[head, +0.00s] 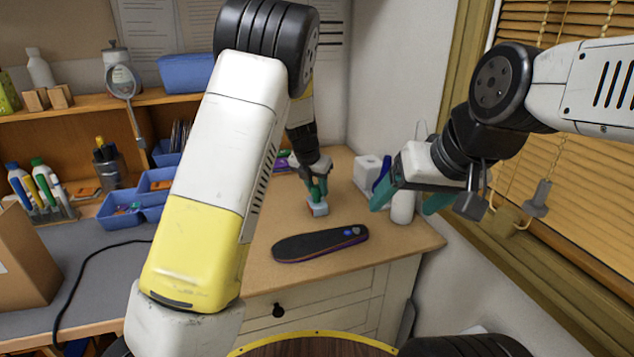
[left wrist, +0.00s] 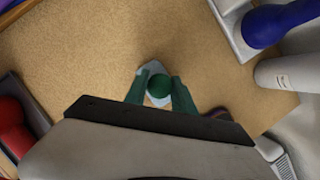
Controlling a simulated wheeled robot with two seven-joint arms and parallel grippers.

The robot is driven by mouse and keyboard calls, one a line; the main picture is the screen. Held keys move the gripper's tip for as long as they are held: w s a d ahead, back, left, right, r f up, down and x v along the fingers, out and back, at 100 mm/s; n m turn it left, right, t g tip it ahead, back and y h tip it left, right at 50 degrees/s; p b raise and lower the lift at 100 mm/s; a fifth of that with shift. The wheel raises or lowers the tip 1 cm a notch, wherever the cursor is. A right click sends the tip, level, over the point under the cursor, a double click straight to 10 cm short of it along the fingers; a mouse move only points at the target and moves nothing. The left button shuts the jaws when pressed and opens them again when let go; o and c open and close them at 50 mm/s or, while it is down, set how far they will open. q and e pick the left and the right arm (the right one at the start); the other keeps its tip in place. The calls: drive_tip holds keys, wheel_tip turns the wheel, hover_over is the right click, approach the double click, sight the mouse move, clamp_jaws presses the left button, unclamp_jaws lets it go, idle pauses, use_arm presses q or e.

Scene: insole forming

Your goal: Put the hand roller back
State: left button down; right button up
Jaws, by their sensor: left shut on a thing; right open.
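My left gripper (head: 317,188) is shut on the hand roller, which has a round green handle top and a pale blue-grey lower end (head: 318,209). It is held upright, low over or on the wooden worktop; I cannot tell whether it touches. In the left wrist view, the hand roller's green top (left wrist: 159,86) sits between the two green fingers (left wrist: 157,91). A white holder block (head: 367,173) stands to the right of the roller, with a blue-handled tool (head: 383,168) at it. My right gripper (head: 409,197) is open and empty, in front of a white bottle.
A dark insole (head: 320,243) lies on the worktop (head: 400,240) in front of the left gripper. The white bottle (left wrist: 288,72) stands near the worktop's right edge. Blue bins (head: 153,183) and a pen rack are at left. A red object (left wrist: 12,120) shows in the left wrist view.

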use_arm(q)
drive_tip(key=shift+s+f, duration=0.15)
drive_tip(key=shift+f, duration=0.5)
drive_tip(key=c, duration=1.1)
unclamp_jaws()
drive_tip(key=shift+o, duration=0.2)
drive_tip(key=shift+r, duration=0.1)
